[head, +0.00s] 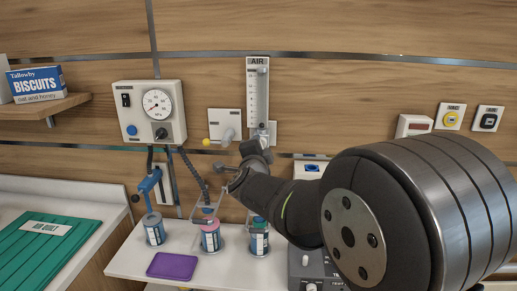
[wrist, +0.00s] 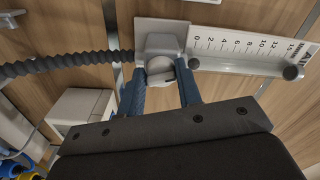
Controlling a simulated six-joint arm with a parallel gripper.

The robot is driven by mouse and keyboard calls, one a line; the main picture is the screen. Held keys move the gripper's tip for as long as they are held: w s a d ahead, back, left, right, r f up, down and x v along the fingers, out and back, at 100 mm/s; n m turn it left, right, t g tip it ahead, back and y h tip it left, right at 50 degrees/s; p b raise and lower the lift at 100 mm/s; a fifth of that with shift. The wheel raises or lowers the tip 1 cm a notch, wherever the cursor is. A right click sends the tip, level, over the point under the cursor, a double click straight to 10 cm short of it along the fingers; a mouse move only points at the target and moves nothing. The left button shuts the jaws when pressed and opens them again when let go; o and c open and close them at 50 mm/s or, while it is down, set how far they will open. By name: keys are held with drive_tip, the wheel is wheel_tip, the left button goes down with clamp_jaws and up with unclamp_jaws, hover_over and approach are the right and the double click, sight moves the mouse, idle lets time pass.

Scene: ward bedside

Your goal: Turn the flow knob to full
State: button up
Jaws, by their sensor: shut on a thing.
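The AIR flowmeter (head: 258,92) is mounted on the wood wall, with an upright scale and a clear tube. In the wrist view its scale (wrist: 240,43) runs sideways, from 0 near the knob to 15 at the right. The pale round flow knob (wrist: 159,66) is at the flowmeter's base. My gripper (wrist: 161,84) has its two blue fingers on either side of the knob, shut on it. A dark mark shows on the knob's near edge; its exact setting is unclear.
A suction regulator (head: 150,112) with a round gauge is left of the flowmeter. A dark corrugated hose (wrist: 70,62) runs left from the flowmeter's base. Several labelled bottles stand on the white shelf below, near a purple tray (head: 172,266).

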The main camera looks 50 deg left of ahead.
drive_tip(key=m, duration=2.7)
drive_tip(key=shift+w+d+r, duration=0.25)
drive_tip(key=shift+w+r, duration=0.05)
drive_tip(key=shift+m, duration=0.4)
drive_tip(key=o, duration=1)
drive_tip(key=shift+c, duration=0.2)
drive_tip(key=v, duration=1.7)
drive_tip(key=shift+s+d, duration=0.2)
drive_tip(key=shift+r, duration=0.1)
